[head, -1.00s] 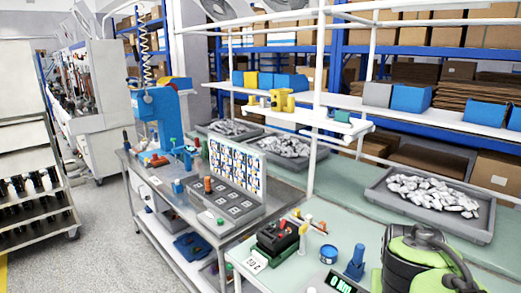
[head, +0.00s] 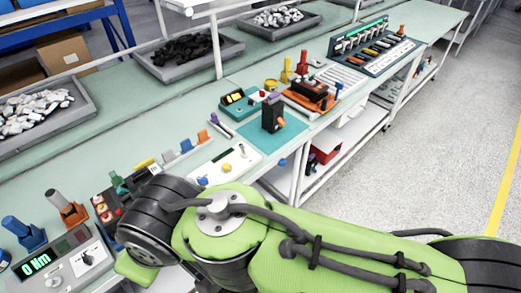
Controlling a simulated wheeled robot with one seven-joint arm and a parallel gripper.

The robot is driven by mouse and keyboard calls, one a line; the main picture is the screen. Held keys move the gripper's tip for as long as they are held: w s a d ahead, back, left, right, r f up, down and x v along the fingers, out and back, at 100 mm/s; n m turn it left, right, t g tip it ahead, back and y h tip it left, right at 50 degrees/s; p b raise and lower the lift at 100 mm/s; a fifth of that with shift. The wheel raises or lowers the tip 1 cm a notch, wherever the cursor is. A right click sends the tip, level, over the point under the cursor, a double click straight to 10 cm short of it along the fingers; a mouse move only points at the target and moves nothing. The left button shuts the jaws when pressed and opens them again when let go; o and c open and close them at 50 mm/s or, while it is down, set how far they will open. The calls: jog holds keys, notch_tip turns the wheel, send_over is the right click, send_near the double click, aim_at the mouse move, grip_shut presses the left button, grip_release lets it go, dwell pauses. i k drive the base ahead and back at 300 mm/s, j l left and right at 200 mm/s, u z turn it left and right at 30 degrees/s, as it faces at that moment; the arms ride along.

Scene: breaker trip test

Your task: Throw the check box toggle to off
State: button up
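I cannot tell for sure which device is the check box. A black upright block with an orange knob (head: 273,117) stands on a teal mat (head: 290,133) near the middle of the bench in the head view. A white panel (head: 228,166) with small knobs lies left of it. A grey box with a lit display (head: 62,264) and a small black switch stands at the lower left. The position of any toggle is too small to read. My green arm crosses the lower part of the view, but my gripper is not visible.
The long pale green bench (head: 140,125) carries trays of white parts (head: 38,115) and dark parts (head: 190,50). Open grey floor (head: 450,125) lies to the right.

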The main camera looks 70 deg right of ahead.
aim_at(241, 145)
jog(key=z, duration=0.5)
jog(key=l+z, duration=0.15)
jog(key=z, duration=0.3)
jog(key=k+l+z, duration=0.1)
jog(key=z, duration=0.4)
jog(key=l+z, duration=0.1)
jog(key=z, duration=0.35)
